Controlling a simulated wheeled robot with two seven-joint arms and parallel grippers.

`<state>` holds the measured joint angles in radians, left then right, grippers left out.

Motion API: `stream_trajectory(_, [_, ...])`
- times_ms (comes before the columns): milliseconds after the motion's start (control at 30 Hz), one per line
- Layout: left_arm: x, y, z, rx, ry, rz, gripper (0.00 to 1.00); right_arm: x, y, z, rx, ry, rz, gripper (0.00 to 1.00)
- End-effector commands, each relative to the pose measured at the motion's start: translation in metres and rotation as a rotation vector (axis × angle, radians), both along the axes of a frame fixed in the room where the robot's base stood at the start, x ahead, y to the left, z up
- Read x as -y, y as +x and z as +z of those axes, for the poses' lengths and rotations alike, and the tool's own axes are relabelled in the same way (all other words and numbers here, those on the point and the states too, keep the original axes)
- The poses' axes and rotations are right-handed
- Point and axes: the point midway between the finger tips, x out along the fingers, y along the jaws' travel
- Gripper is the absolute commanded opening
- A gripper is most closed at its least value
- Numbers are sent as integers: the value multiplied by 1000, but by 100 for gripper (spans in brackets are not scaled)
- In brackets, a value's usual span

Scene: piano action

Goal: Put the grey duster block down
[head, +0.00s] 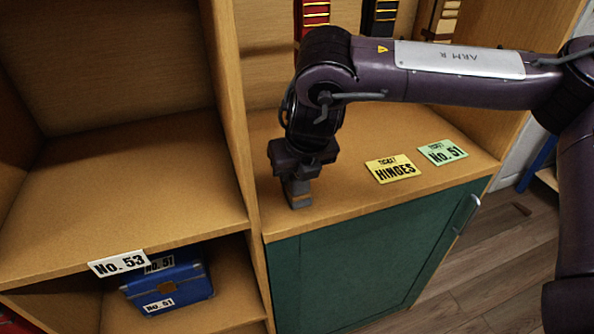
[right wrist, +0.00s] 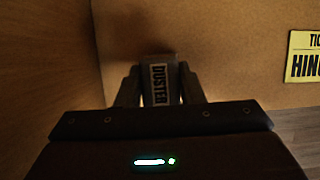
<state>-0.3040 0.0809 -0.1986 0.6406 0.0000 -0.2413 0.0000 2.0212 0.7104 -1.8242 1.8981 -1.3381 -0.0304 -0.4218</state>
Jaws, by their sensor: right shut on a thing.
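The grey duster block (right wrist: 158,72) is between the fingers of my right gripper (right wrist: 160,90) in the right wrist view, with its "DUSTER" label facing the camera. In the head view my right gripper (head: 299,188) points down over the wooden shelf top (head: 340,205) above the green cabinet, near the upright divider on its left. It is shut on the block (head: 298,196), which shows only in part below the fingers. I cannot tell whether the block touches the shelf. My left gripper is not in view.
A yellow "HINGES" ticket (head: 393,168) and a green "No. 51" ticket (head: 442,152) lie to the right on the same surface. The wooden divider (head: 236,125) stands close on the left. A blue case (head: 170,288) sits in the lower left compartment. The "No. 53" shelf (head: 130,195) is bare.

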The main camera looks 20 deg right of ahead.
Motion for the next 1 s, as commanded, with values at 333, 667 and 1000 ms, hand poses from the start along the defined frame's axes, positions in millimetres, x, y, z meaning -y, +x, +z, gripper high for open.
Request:
stream_trajectory(333, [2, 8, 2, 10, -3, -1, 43, 0, 0, -1, -1, 0, -1, 56])
stream_trajectory(667, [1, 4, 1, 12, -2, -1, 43, 0, -5, 17, 2, 2, 1, 56])
stream_trajectory(1000, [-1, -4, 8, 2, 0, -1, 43, 1, -34, 86, 5, -1, 1, 56])
